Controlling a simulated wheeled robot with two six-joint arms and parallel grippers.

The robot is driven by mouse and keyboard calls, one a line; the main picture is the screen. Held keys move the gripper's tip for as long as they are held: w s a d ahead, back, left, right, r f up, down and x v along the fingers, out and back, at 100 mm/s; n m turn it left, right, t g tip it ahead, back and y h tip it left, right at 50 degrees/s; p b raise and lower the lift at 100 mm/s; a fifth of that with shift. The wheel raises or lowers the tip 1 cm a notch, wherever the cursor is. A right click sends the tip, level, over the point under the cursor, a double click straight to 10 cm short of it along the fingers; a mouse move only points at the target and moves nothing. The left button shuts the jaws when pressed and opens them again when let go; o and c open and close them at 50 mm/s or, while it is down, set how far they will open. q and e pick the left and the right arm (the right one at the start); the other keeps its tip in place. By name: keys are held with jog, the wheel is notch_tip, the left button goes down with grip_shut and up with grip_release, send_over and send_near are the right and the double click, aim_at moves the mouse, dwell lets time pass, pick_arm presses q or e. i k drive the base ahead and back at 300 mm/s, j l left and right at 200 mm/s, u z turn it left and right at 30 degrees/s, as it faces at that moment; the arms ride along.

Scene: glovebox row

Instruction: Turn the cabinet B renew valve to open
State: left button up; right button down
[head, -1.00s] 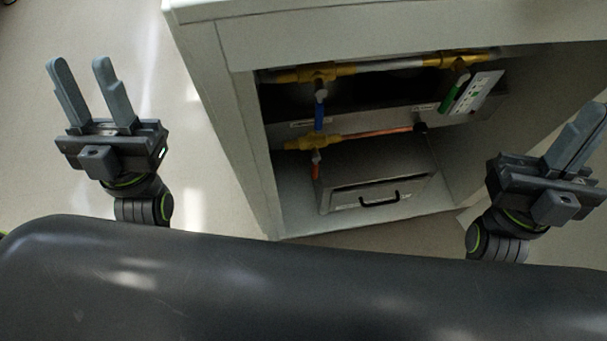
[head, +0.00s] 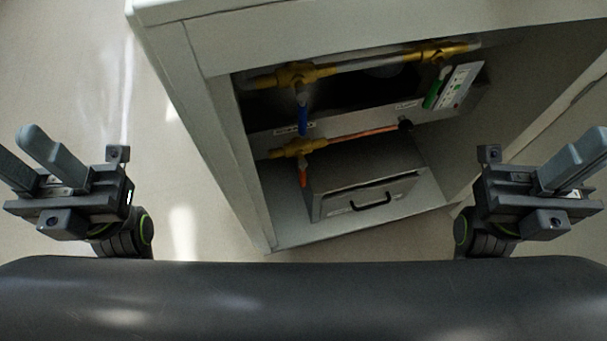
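An open cabinet front (head: 225,160) shows brass piping with three coloured valve handles. A blue handle (head: 302,118) hangs down from the upper left fitting. A green handle (head: 436,90) slants down from the upper right fitting. The small labels are too blurred to read, so I cannot tell which handle is the renew valve. My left gripper (head: 16,143) is open and empty, left of the cabinet. My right gripper (head: 585,145) appears open and empty, at the right edge. Both are well apart from the valves.
A grey box with a black handle (head: 371,201) sits low inside the cabinet. A white panel with green markings (head: 457,88) is beside the green handle. The cabinet's side walls and top edge frame the opening. Floor (head: 185,215) is clear to the left.

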aim_at(302, 164)
jog(key=k+l+u, duration=0.25)
jog(key=l, duration=0.2)
jog(key=k+l+u, duration=0.1)
jog(key=l+u, duration=0.2)
jog(key=l, duration=0.15)
jog(key=k+l+u, duration=0.25)
jog(key=l, duration=0.15)
jog(key=k+l+u, duration=0.3)
jog(key=i+l, duration=0.05)
